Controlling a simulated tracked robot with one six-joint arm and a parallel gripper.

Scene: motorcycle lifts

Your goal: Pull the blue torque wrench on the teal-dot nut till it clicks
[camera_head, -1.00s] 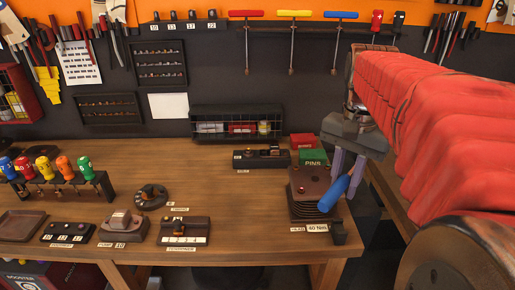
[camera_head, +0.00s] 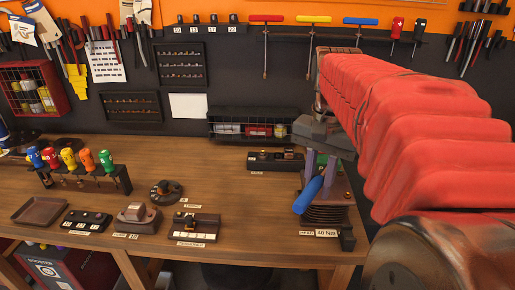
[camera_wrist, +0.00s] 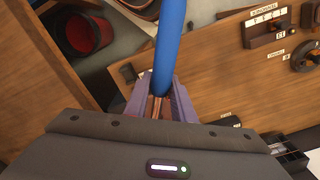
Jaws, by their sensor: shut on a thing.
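The blue torque wrench (camera_head: 308,195) sits at a dark square fixture (camera_head: 328,214) at the bench's right end, its handle slanting down to the left across the fixture's left front. My gripper (camera_head: 318,168) comes from above and is shut on the handle. In the wrist view the blue handle (camera_wrist: 170,45) runs up from between my gripper's purple fingers (camera_wrist: 158,103). A copper-coloured nut shows at the fixture's right (camera_head: 346,195); no teal dot can be made out. The wrench's head is hidden behind my gripper and arm.
A "40 Nm" label (camera_head: 327,233) lies at the fixture's front edge. Several coloured screwdrivers (camera_head: 70,160) stand at left. Bare bench top lies left of the fixture.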

